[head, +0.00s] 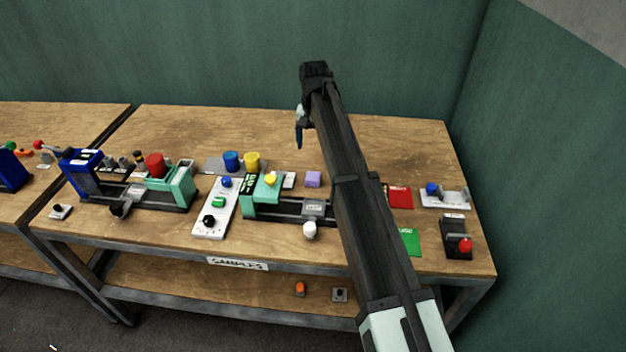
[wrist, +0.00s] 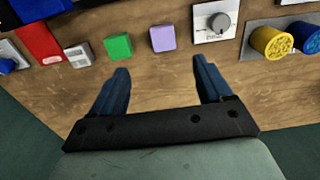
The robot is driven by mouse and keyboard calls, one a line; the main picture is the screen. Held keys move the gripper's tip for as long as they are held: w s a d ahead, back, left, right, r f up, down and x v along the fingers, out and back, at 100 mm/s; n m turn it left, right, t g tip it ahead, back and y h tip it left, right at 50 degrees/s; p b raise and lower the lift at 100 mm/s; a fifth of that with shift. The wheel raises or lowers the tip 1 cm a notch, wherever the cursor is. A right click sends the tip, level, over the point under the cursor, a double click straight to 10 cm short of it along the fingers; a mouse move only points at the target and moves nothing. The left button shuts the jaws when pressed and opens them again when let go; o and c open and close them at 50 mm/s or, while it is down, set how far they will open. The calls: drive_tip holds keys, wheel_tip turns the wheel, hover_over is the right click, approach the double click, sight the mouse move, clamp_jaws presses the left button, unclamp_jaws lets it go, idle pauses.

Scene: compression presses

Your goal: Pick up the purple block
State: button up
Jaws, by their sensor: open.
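The purple block (head: 313,179) sits on the table in the head view, just left of my arm and right of the teal press. In the wrist view the purple block (wrist: 162,38) lies beyond my fingertips, between a green block (wrist: 118,46) and a white box with a grey knob (wrist: 212,22). My gripper (wrist: 159,67) is open and empty, its two blue fingers spread apart, with the purple block roughly in line with the gap. In the head view my gripper (head: 299,135) hangs above the back of the table, farther back than the block.
The teal press (head: 262,196) stands left of the purple block, with yellow and blue cylinders (head: 232,161) behind it. A red panel (head: 399,196) and switch boxes (head: 457,238) are on the right. The back of the wooden table (head: 240,125) is clear.

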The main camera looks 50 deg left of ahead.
hover_over(313, 176)
drive_tip(key=f, duration=0.8)
drive_tip(key=shift+s+d, duration=0.1)
drive_tip(key=shift+d, duration=0.25)
drive_tip(key=shift+a+f, duration=0.2)
drive_tip(key=shift+f, duration=1.2)
drive_tip(key=shift+a+f, duration=0.2)
drive_tip(key=shift+f, duration=1.15)
drive_tip(key=c, duration=1.1)
wheel_tip(313, 176, up, 10)
drive_tip(key=s+d, duration=0.2)
drive_tip(key=d, duration=0.1)
drive_tip(key=s+d, duration=0.3)
drive_tip(key=d, duration=0.1)
drive_tip(key=s+d, duration=0.2)
drive_tip(key=d, duration=0.1)
drive_tip(key=shift+s+d, duration=0.25)
drive_tip(key=shift+s, duration=0.15)
